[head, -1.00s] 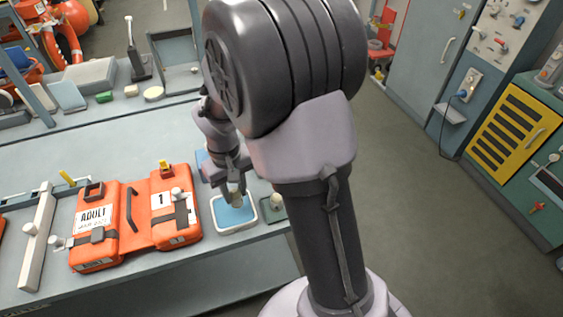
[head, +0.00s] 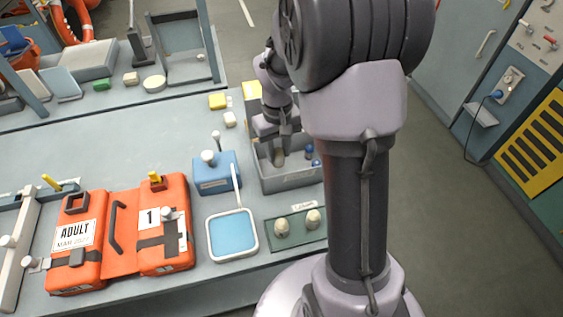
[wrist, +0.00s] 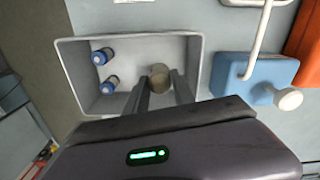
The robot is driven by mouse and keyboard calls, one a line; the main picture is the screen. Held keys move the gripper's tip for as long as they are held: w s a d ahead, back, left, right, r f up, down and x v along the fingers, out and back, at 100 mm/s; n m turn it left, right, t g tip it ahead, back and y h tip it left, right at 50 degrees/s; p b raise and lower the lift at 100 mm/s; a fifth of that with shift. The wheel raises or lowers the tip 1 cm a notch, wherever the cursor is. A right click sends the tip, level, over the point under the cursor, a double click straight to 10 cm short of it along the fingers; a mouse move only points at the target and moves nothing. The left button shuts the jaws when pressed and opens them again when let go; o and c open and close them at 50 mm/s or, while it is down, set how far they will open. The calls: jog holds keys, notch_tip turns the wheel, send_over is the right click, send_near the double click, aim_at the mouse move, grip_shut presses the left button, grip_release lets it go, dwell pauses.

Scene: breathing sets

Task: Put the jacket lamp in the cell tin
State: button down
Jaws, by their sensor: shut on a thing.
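The cell tin is a grey open box (head: 290,181) right of centre in the head view. It also fills the upper middle of the wrist view (wrist: 75,62). In the wrist view my gripper (wrist: 162,92) is shut on a beige round-ended cylinder, which I take as the jacket lamp (wrist: 159,72). I cannot tell whether the lamp touches the tin's floor.
A blue block with a white knob (head: 216,176) stands left of the tin. In front are a white-rimmed blue tray (head: 232,237) and a green plate with two pale domes (head: 297,230). An orange life jacket (head: 120,238) lies left. A yellow box (head: 252,91) stands behind.

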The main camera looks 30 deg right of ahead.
aim_at(278, 161)
notch_tip(278, 161, down, 4)
jog(key=shift+b, duration=0.65)
jog(key=shift+f, duration=0.15)
jog(key=c, duration=1.1)
grip_release()
jog(key=shift+o, duration=0.2)
